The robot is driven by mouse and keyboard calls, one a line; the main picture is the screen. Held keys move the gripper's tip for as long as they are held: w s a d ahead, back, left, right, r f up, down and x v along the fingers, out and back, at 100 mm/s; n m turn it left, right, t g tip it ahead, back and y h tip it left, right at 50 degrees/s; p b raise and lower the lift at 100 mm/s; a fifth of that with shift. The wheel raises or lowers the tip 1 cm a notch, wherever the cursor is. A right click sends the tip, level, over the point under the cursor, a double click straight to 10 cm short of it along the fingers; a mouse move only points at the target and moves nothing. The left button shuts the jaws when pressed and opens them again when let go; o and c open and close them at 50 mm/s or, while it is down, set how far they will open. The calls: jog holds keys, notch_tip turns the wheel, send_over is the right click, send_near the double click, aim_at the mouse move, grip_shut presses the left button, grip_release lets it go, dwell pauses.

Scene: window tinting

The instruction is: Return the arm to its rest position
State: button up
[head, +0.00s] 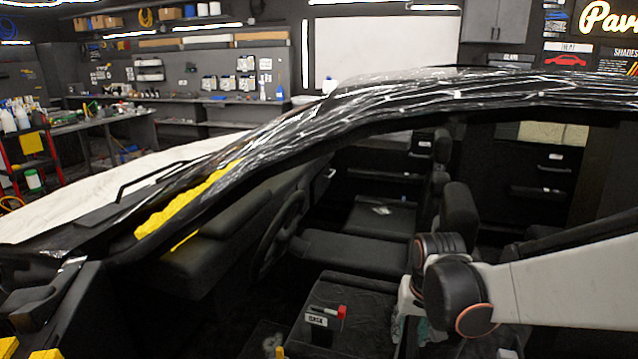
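My arm (560,285) reaches in from the right edge, a white link ending in dark wrist joints with orange rings (452,290). The wrist is in front of the car's open side, over the seat area. My gripper cannot be made out; the end of the arm is hidden behind or below the wrist joints. A pale white and teal item (408,318) shows just left of the wrist; I cannot tell whether it is held.
The black car body (330,120) arches above the arm. Inside are dark seats (459,214), a steering wheel (284,222) and a dark box (325,312) with a red-capped marker (341,311). Yellow material (185,203) lies along the windshield base. Workbenches stand behind.

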jog(key=s+r+n+t, duration=0.1)
jog(key=s+r+t, duration=0.1)
jog(key=s+r, duration=0.3)
jog(key=s+r+n+t, duration=0.1)
jog(key=s+r, duration=0.4)
jog(key=s, duration=0.7)
jog(key=shift+s+r+t, duration=0.2)
jog(key=shift+r+t, duration=0.1)
jog(key=shift+t, duration=0.5)
